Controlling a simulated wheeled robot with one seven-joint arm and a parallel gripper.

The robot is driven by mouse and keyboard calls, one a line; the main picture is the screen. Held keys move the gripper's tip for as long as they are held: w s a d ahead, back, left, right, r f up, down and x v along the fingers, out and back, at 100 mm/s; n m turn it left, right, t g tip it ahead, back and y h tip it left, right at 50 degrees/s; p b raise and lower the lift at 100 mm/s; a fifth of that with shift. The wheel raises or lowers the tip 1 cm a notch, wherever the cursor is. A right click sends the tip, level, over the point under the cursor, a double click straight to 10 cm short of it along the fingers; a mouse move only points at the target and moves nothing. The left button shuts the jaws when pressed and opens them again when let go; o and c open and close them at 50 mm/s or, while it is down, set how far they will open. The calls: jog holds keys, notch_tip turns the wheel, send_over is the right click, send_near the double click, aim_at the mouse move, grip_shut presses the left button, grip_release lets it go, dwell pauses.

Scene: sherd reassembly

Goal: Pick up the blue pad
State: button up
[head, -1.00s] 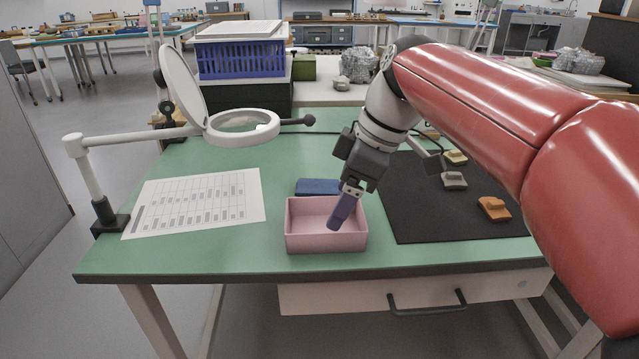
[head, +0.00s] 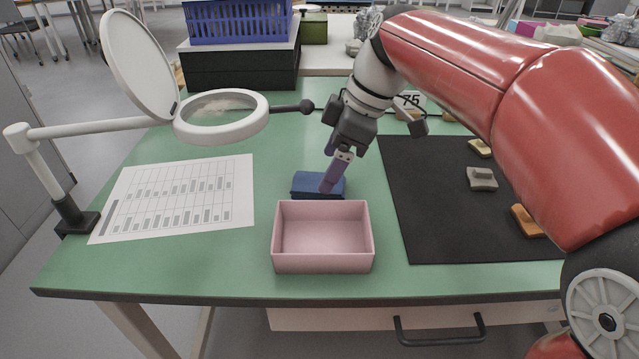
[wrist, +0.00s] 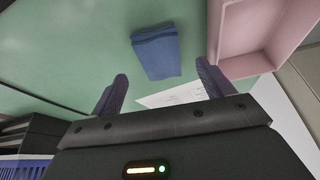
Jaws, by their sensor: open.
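The blue pad (head: 308,183) lies flat on the green table, just behind the pink box, in the head view. My gripper (head: 329,186) is over the pad's right part in that view, and its finger hides some of the pad. In the wrist view the blue pad (wrist: 157,53) is beyond the fingertips and roughly between them in line. My gripper in the wrist view (wrist: 161,78) has its two purple fingers wide apart with nothing between them. I cannot tell exactly how high the fingertips are above the pad.
The empty pink box (head: 323,265) stands directly in front of the pad. A black mat (head: 440,230) with several sherds lies to the right. A printed sheet (head: 180,195) lies to the left, under a magnifier lamp (head: 225,130). Green table between sheet and box is clear.

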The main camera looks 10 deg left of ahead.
aim_at(322, 176)
jog(key=shift+x, duration=1.95)
jog(key=shift+f, duration=0.2)
jog(key=c, duration=1.1)
